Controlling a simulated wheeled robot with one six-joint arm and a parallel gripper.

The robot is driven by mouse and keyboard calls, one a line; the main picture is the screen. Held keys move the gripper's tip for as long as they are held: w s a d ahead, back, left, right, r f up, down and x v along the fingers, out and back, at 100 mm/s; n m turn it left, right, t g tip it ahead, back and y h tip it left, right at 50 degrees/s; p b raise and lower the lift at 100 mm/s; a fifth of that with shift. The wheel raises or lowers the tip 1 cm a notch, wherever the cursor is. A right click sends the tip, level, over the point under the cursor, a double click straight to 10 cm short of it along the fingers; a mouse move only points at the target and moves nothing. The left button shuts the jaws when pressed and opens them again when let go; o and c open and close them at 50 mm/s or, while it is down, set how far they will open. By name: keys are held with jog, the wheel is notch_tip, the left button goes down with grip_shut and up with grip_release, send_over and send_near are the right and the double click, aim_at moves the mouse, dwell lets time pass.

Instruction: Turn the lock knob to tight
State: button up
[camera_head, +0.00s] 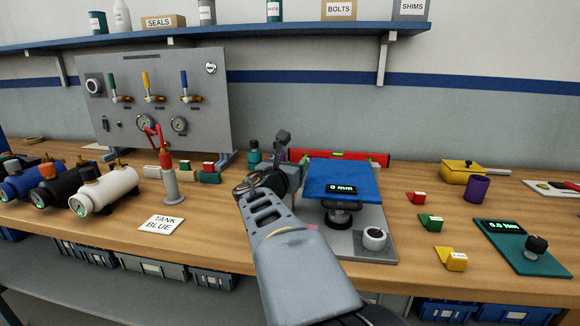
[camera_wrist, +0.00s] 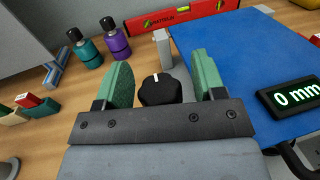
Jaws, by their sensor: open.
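A black knob (camera_wrist: 160,91) with a white pointer line shows between my fingers in the wrist view, left of the blue seat pad (camera_wrist: 236,62). Its line points roughly up in that view. I take it for the lock knob; no tight marking is readable. My gripper (camera_wrist: 160,76) is open, with one green finger on each side of the knob; I cannot tell whether they touch it. In the head view, my gripper (camera_head: 272,168) is just left of the blue pad (camera_head: 342,181), and the knob is hidden. The display (camera_head: 341,188) reads 0 mm.
A grey-white dial (camera_head: 375,238) sits at the rig's front right corner. A red level (camera_head: 350,158) lies behind. Purple and teal bottles (camera_wrist: 116,40) stand left of my fingers in the wrist view. Bare bench shows right of the rig, before the coloured blocks (camera_head: 431,222).

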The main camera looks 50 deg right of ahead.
jog(key=c, duration=0.9)
